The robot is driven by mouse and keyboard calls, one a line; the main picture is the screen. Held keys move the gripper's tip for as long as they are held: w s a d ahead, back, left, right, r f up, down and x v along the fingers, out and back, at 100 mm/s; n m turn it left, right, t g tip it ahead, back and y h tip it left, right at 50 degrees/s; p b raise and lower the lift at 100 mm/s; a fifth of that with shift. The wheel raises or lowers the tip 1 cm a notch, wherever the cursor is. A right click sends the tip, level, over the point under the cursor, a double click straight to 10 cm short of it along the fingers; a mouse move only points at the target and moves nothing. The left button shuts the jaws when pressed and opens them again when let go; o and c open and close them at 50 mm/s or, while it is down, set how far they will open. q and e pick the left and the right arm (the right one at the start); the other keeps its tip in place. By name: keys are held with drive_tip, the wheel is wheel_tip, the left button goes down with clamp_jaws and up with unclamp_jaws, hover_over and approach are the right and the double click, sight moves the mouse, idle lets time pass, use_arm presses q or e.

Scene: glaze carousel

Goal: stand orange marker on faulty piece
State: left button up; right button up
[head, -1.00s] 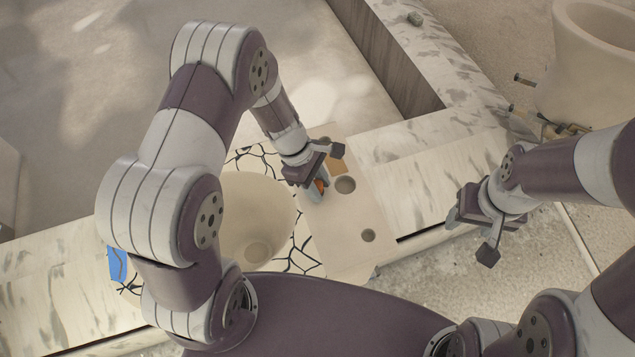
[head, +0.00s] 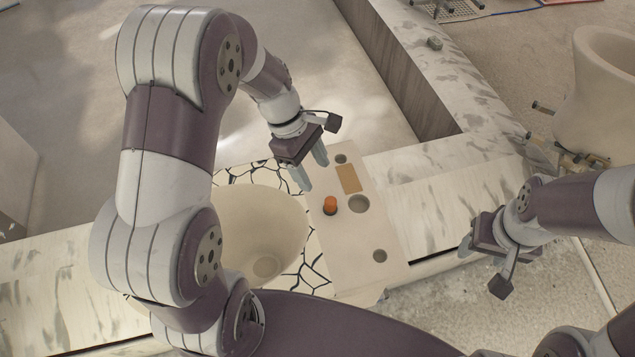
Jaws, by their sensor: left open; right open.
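The orange marker (head: 330,204) stands upright on the beige board (head: 345,268), at or in one of its round holes. The board has several round holes and a tan rectangle (head: 348,178). My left gripper (head: 310,180) is open and empty, above and just behind the marker, apart from it. My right gripper (head: 482,268) is open and empty at the right, past the ledge's front edge. A large cream bowl (head: 250,222) stands left of the board. I cannot tell from this view which piece is faulty.
The bowl and board rest on a marble-patterned ledge (head: 440,205), with a black-cracked white surface (head: 312,265) around the bowl. A big pale pot (head: 598,95) stands at the right with small tools (head: 560,155) beside it. My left arm hides part of the ledge.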

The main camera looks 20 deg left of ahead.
use_arm(q)
drive_tip(key=s+a+r+m+t+y, duration=0.2)
drive_tip(key=s+a+m+y, duration=0.15)
drive_tip(key=s+m, duration=0.95)
drive_tip(key=w+f+m+b, duration=0.2)
drive_tip(key=w+f+b, duration=0.2)
drive_tip(key=f+b, duration=0.1)
drive_tip(key=shift+d+m+y, duration=0.3)
drive_tip(key=shift+d+y, duration=0.1)
drive_tip(key=shift+y, duration=0.05)
idle(0.4)
